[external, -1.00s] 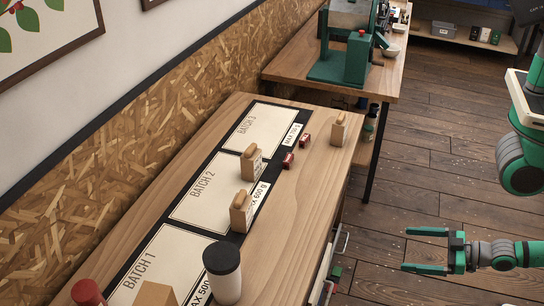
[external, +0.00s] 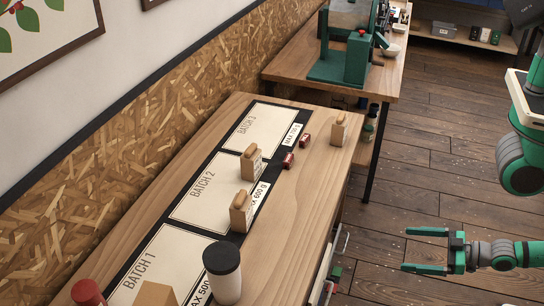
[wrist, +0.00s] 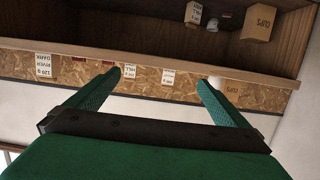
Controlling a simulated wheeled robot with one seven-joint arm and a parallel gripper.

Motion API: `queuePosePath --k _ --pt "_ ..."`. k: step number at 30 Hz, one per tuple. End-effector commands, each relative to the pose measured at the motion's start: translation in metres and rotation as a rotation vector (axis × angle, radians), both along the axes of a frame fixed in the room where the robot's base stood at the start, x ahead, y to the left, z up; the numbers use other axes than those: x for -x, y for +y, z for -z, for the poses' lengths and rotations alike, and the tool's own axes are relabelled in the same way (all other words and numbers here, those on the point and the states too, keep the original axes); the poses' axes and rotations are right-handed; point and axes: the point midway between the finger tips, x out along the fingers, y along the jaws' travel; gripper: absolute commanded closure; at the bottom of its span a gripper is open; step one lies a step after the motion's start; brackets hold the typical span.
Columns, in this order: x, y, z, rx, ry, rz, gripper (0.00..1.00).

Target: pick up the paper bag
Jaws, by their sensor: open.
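I cannot tell which one the task means. My gripper (external: 425,250) is open and empty, right of the counter and apart from every bag.
Two small red blocks (external: 288,160) (external: 306,140) lie between the bags. A white cup with a black lid (external: 223,275), a cardboard box (external: 155,295) and a red-topped item (external: 87,292) stand at the near end. A green machine (external: 345,60) is on the farther table. Floor (external: 400,200) around my gripper is clear.

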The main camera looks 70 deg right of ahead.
Motion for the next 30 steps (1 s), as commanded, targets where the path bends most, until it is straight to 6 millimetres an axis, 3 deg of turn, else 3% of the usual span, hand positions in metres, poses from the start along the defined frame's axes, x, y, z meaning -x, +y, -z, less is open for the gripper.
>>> queuePosePath --k 2,5,6,17,20,30 --pt "0.0 0.0 0.0 0.0 0.0 0.0 0.0" --pt "0.0 0.0 0.0 0.0 0.0 0.0 0.21" --pt "0.0 0.0 0.0 0.0 0.0 0.0 0.23" --pt "-0.007 -0.006 0.005 -0.006 0.008 0.026 0.23" --pt "-0.022 -0.02 0.017 -0.023 0.028 0.085 0.23" --pt "-0.092 -0.096 0.068 -0.161 0.135 0.303 0.23"
